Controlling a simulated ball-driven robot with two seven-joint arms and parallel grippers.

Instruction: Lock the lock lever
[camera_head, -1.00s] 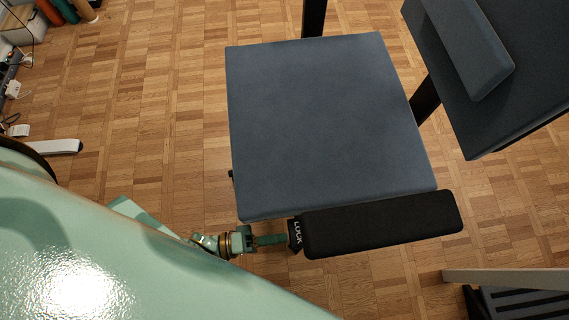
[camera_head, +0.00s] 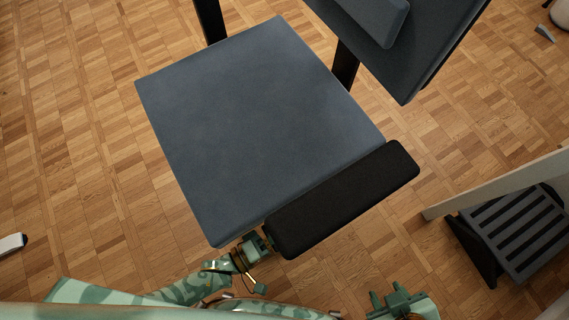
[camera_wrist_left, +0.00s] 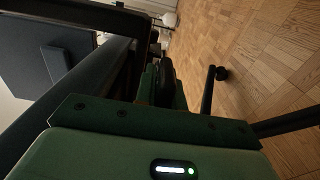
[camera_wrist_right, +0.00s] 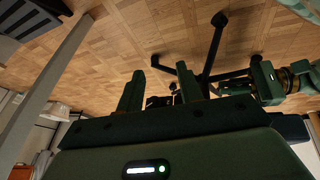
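The chair's black armrest (camera_head: 340,200) lies along the near edge of the seat. The lever marked LOCK, seen earlier at the armrest's left end, is hidden now. My left gripper (camera_head: 262,246) is at that end, its fingertips hidden under the armrest. In the left wrist view a dark rounded piece (camera_wrist_left: 167,78), perhaps the lever, shows between the close-set green fingers; I cannot tell whether they grip it. My right gripper (camera_head: 391,299) is open and empty below the armrest, and its spread fingers also show in the right wrist view (camera_wrist_right: 160,92).
The chair's blue-grey seat (camera_head: 250,120) fills the middle, with its backrest (camera_head: 425,45) behind. A black slatted footrest (camera_head: 515,235) and a pale beam (camera_head: 500,188) stand at the right. The chair's legged base (camera_wrist_right: 208,65) is low in the way. Wooden floor is open at the left.

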